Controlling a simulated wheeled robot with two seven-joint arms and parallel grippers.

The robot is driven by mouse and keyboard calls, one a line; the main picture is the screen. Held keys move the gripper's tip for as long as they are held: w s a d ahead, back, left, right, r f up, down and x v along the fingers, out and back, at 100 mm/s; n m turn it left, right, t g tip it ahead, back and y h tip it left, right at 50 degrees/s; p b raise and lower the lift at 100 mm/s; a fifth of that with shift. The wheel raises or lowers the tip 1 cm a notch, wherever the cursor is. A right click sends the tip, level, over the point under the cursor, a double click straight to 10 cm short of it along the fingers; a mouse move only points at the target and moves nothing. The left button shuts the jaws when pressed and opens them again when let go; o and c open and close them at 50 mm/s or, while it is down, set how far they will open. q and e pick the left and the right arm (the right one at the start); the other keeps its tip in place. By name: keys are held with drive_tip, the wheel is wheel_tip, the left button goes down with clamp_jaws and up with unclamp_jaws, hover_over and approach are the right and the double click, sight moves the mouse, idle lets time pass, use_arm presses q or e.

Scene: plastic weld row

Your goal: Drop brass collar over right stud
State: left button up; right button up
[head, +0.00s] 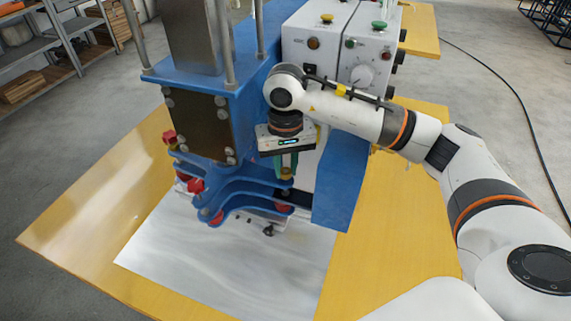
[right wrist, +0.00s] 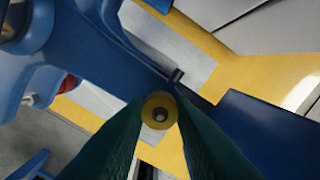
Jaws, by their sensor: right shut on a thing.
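My right gripper (head: 287,170) points down beside the blue press (head: 240,110), its green fingers shut on the brass collar (head: 286,174). In the right wrist view the collar (right wrist: 149,103) is a yellow ring between the two fingertips (right wrist: 160,118). A small grey round shape shows in its hole; I cannot tell if this is the tip of the right stud. The collar is close above the right end of the blue plates (head: 240,185). I cannot tell whether it touches anything below. My left gripper is not in view.
Red knobs (head: 195,186) stick out at the left of the press. A white control box (head: 340,45) stands behind my right arm. A blue upright plate (head: 338,190) is close to the right of the gripper. The grey sheet (head: 240,270) in front is clear.

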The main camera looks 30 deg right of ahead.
drive_tip(key=shift+b, duration=0.4)
idle(0.5)
drive_tip(key=shift+f+b, duration=0.4)
drive_tip(key=shift+b, duration=0.25)
idle(0.6)
drive_tip(key=o, duration=1.4)
drive_tip(key=shift+o, duration=0.2)
drive_tip(key=shift+r+p, duration=1.55)
drive_tip(key=shift+r, duration=2)
